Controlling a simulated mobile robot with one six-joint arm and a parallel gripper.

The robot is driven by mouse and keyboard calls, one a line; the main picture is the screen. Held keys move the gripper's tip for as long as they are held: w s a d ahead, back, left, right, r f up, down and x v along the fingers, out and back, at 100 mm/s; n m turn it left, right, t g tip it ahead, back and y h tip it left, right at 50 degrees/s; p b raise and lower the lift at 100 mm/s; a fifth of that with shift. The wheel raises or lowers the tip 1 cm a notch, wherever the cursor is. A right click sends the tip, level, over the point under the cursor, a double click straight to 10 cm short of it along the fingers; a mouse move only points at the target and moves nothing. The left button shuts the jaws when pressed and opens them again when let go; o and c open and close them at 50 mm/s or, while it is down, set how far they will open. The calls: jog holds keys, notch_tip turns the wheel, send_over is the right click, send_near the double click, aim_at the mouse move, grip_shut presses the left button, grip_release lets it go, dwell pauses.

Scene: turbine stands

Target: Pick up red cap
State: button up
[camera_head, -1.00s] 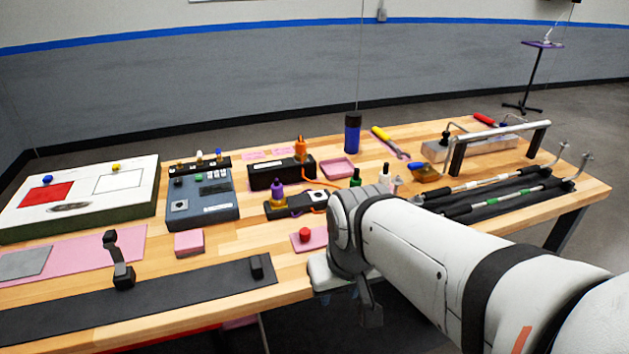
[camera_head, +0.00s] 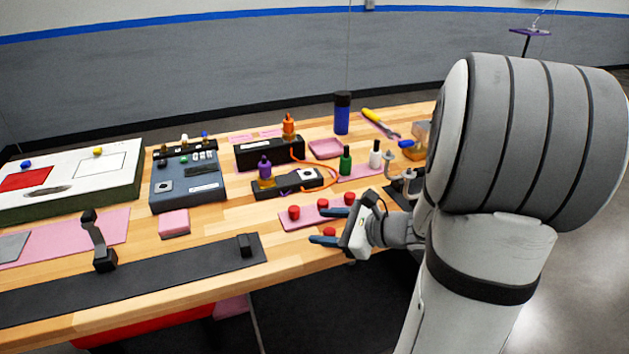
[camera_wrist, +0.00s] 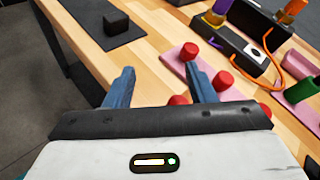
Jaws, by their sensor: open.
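Several red caps are near the table's front edge. In the head view one red cap (camera_head: 294,212) stands at the left end of a pink mat (camera_head: 288,223), others stand further right along it, and one red cap (camera_head: 329,232) shows between my gripper's fingers. My gripper (camera_head: 330,226) is open, with blue fingers pointing left over the front edge. In the wrist view the open gripper (camera_wrist: 160,82) has a red cap (camera_wrist: 179,100) between its fingers, nearer the right one. Another red cap (camera_wrist: 189,51) lies beyond the fingertips. The gripper body hides part of the near cap.
A black strip (camera_head: 130,282) with black blocks lies at the front left. A pink block (camera_head: 174,223), a grey-blue device (camera_head: 188,185) and a black unit with a purple bottle (camera_head: 265,168) stand behind. Green (camera_head: 345,160) and white bottles (camera_head: 375,154) stand behind the caps.

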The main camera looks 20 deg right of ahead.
aim_at(350, 199)
jog(key=w+d+f+m+t+h, duration=0.1)
jog(key=d+m+t, duration=0.1)
jog(key=d+m, duration=0.1)
jog(key=w+d+m+t+h, duration=0.1)
jog(key=d+m+t+h, duration=0.1)
jog(key=d, duration=0.4)
jog(key=w+d+f+m+t+h+b, duration=0.1)
jog(key=d+m+h, duration=0.1)
jog(key=d+m, duration=0.2)
jog(key=shift+w+d+f+m+t, duration=0.2)
jog(key=shift+f+m+t, duration=0.1)
jog(key=shift+t, duration=0.1)
jog(key=shift+h, duration=0.4)
jog(key=x, duration=0.7)
jog(key=shift+w+a+f+p, duration=0.15)
jog(key=shift+p, duration=0.15)
jog(key=shift+c, duration=0.4)
grip_shut()
